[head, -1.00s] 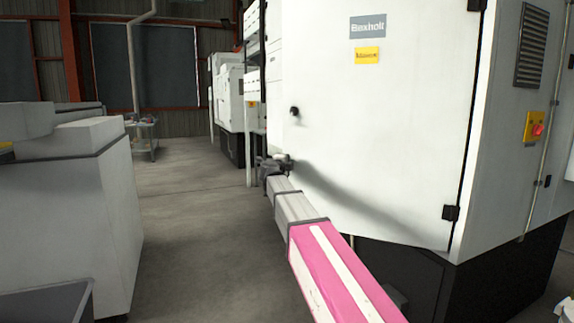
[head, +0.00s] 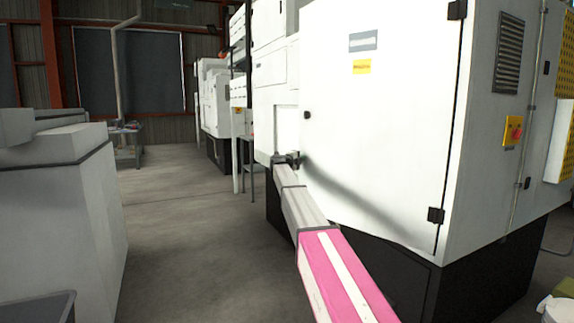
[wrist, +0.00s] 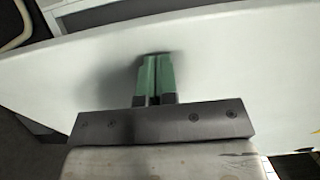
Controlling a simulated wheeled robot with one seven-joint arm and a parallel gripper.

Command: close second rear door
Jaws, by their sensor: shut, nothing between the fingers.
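The rear door (head: 385,130) is a large white panel with a grey label and a yellow label, on dark hinges along its right edge. A small black knob (head: 306,115) sits near its left edge. The door's free edge is at the left, beside the machine's white front; I cannot tell whether a gap is left. My gripper (head: 292,160) is at the lower left of the door's outer face. In the wrist view its green fingers (wrist: 155,72) are shut and empty, pointing at the white door (wrist: 225,60). The tips are at or very near the surface; contact is unclear.
A white cabinet (head: 60,190) stands at the left, with open floor (head: 180,220) between it and the machine. The machine's dark base (head: 490,265) is below the door. A yellow box with a red button (head: 514,131) is on the right side wall.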

